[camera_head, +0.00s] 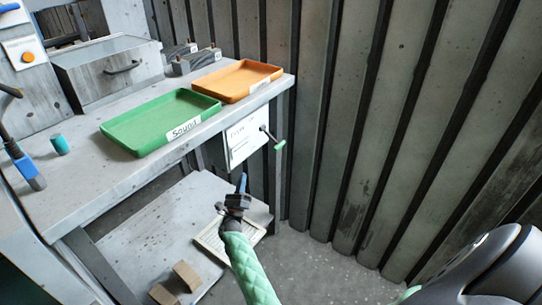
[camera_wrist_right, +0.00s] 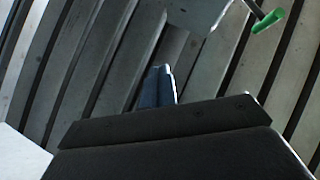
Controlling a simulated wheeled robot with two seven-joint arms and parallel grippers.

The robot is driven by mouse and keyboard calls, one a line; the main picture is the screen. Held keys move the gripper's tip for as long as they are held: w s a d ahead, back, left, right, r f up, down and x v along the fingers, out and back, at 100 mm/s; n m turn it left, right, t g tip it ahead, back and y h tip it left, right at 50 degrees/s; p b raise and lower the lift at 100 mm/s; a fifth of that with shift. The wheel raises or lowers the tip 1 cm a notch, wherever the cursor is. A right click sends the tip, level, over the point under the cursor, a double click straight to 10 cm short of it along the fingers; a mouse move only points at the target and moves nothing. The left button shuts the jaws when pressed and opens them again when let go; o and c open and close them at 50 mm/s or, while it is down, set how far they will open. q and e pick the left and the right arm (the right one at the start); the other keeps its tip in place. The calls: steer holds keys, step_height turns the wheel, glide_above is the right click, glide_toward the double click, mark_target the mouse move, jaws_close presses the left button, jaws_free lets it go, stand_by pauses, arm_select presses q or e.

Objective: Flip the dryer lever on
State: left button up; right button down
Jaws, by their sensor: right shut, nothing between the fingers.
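The dryer box (camera_head: 243,139) is a white labelled box under the front right edge of the bench. Its dark lever rod sticks out to the right and ends in a green handle (camera_head: 280,145), pointing slightly downward. My right gripper (camera_head: 242,183) is below and left of the handle, apart from it, with its blue fingers shut and empty. In the right wrist view, the green handle (camera_wrist_right: 268,20) shows at the upper right, and the blue fingertips (camera_wrist_right: 158,85) are below and left of it. My left gripper is not in view.
A green tray (camera_head: 160,122) and an orange tray (camera_head: 237,80) stand on the bench above the box. A lower shelf (camera_head: 150,225) holds wooden blocks (camera_head: 187,276). A corrugated wall (camera_head: 400,120) stands to the right. Floor is open beneath the handle.

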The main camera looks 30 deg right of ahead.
mark_target(271, 137)
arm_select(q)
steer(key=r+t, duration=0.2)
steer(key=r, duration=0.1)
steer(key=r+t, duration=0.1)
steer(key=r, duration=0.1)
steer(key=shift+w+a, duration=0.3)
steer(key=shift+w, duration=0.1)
arm_select(e)
steer(key=s+d+r+m+g+h, duration=0.2)
steer(key=s+m+g+h, duration=0.6)
steer(key=m, duration=1)
steer(key=g+h, duration=0.1)
steer(key=g, duration=0.3)
steer(key=shift+s+r, duration=0.2)
steer(key=shift+s, duration=0.05)
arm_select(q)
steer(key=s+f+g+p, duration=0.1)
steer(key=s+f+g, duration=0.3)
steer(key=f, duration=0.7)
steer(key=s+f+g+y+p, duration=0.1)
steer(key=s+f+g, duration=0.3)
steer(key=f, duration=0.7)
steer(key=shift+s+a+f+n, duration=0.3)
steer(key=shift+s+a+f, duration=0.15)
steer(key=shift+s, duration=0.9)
arm_select(e)
steer(key=s+a+r+x, duration=0.1)
steer(key=r+x, duration=0.1)
steer(key=x, duration=1)
steer(key=shift+r, duration=0.25)
